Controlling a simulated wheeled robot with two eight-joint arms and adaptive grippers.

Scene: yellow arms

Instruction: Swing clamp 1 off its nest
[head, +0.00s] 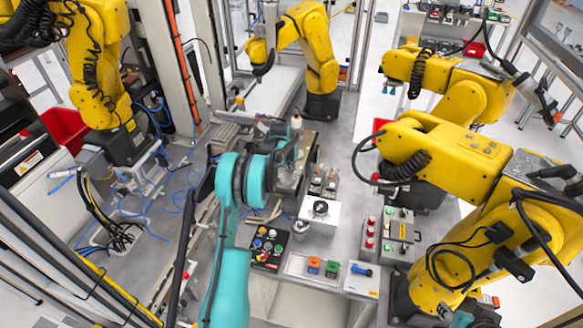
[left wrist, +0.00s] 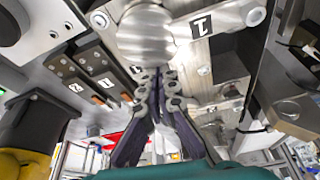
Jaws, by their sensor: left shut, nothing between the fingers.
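In the left wrist view a metal plate labelled 1 (left wrist: 222,12) is at the top, with a round, shiny metal disc (left wrist: 145,38) beside the label; I take these as part of clamp 1. My left gripper (left wrist: 161,76) is shut and empty. Its fingertips are just below the disc in the picture; I cannot tell whether they touch it. The nest under the disc is hidden. In the head view my teal left arm reaches to the grey fixture (head: 308,142), and its wrist covers much of it. My right gripper is out of view.
Two labelled blocks with orange tips (left wrist: 97,98) lie left of the fingers. In the head view a white box with a black knob (head: 320,210), a button panel (head: 268,246) and a grey switch box (head: 398,235) stand nearby. Yellow arms (head: 440,160) surround the bench.

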